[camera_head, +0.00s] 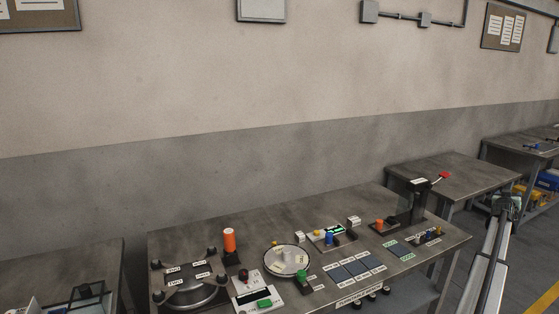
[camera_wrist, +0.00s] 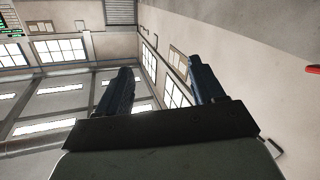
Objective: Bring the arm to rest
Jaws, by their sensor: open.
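My gripper (camera_wrist: 158,75) shows in the wrist view with its two dark fingers spread apart. Nothing is between them. In the head view my arm (camera_head: 490,262) stands at the right, beside the right end of the main table (camera_head: 200,240). The gripper itself cannot be made out clearly in the head view.
More tables stand behind at the right.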

